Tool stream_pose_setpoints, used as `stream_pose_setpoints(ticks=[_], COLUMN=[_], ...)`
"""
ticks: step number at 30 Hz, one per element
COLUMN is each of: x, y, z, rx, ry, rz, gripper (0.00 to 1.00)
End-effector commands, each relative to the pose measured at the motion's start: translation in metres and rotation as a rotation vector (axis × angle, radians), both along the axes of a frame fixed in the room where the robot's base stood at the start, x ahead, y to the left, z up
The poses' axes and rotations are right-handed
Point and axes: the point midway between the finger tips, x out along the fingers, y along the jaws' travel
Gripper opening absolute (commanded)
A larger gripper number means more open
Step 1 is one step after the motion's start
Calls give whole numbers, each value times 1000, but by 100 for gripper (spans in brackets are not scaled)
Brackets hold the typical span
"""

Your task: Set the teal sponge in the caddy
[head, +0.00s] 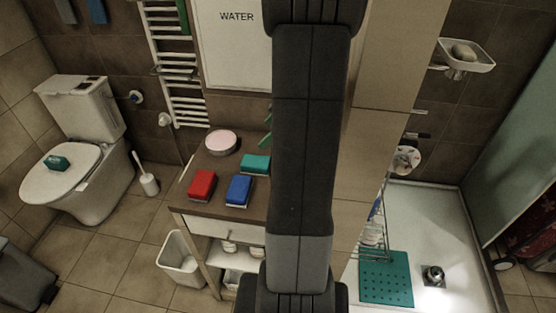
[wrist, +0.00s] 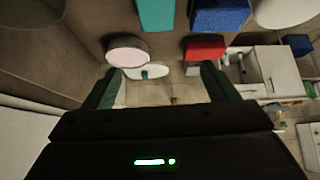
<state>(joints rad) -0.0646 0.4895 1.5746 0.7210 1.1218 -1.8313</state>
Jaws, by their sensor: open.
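A teal sponge (head: 256,164) lies on the brown top of a small cabinet, beside a blue sponge (head: 239,190) and a red sponge (head: 201,185). In the wrist view the teal sponge (wrist: 156,14) is at the top edge, partly cut off. My gripper (wrist: 160,84) is open and empty, its green fingers apart, with no sponge between them. In the head view my arm hides most of it; green finger parts show just left of the arm, above the cabinet's back. A wire rack (head: 373,252) holding bottles, apparently the caddy, stands in the shower, partly hidden by my arm and a tiled wall.
A round pink-topped dish (head: 221,142) sits at the cabinet's back. Another teal block (head: 56,163) lies on the toilet lid (head: 80,180). A tiled wall edge (head: 392,80) separates cabinet and shower. A teal mat (head: 386,278) lies on the shower floor. A white bin (head: 181,258) stands left of the cabinet.

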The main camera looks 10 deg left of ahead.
Motion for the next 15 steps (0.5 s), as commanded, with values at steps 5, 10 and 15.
stream_pose_setpoints(ticks=[5, 10, 15], x=[2, 1, 1], y=[7, 7, 6], z=[-5, -34, -63], rx=[34, 32, 32], ry=[19, 23, 21], rz=[-16, -17, -17], gripper=[80, 80, 80])
